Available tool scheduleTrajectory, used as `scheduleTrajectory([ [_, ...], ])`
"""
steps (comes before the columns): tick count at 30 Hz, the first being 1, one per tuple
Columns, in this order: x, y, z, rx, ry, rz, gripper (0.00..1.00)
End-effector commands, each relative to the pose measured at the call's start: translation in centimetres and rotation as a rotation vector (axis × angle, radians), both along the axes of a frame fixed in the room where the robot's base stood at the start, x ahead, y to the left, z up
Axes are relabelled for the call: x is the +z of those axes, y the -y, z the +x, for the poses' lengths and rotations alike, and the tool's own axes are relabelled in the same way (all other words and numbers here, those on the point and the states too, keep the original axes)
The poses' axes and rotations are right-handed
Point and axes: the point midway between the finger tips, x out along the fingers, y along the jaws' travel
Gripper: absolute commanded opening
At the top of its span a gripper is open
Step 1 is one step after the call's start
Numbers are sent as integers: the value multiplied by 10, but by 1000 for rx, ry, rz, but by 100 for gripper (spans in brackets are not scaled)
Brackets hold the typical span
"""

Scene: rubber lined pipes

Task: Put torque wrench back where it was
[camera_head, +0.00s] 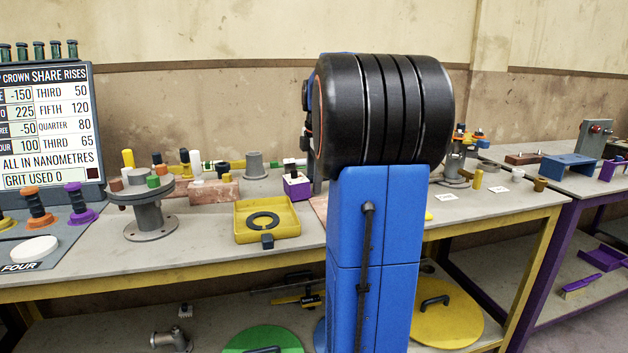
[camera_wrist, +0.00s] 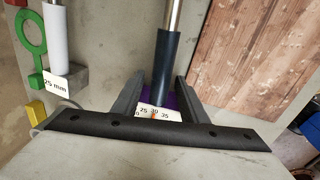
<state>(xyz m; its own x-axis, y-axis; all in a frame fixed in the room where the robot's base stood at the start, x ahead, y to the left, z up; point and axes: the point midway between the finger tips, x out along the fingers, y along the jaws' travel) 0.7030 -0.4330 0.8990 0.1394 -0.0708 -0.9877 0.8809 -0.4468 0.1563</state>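In the wrist view a tool with a bright metal shaft and dark blue grip (camera_wrist: 166,68) reaches between the fingers of my gripper (camera_wrist: 160,78). I cannot tell for certain that it is the torque wrench. The fingers stand apart, with a visible gap on the left of the grip and the right finger close to it. A white scale (camera_wrist: 157,113) reading 25, 30, 35 shows at the grip's lower end, over something purple. In the head view my gripper is hidden. A purple block with a white face (camera_head: 297,187) stands on the bench there.
A yellow tray (camera_head: 284,229) with a black ring sits on the bench, right of a grey flanged stand (camera_head: 150,216). In the wrist view a white cylinder (camera_wrist: 56,42) with a 25 mm label and a green ring (camera_wrist: 30,34) are at left; a wooden board (camera_wrist: 238,55) is at right.

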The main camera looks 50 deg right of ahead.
Motion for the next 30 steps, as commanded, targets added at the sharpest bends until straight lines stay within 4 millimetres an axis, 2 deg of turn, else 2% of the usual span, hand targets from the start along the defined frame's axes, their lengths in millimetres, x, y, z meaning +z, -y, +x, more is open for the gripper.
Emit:
scheduleTrajectory([
  [4, -2, 0, 0, 0, 0, 0, 39],
  [8, 11, -1, -2, 0, 1, -2, 39],
  [30, 148, -8, -20, 0, 2, -2, 39],
])
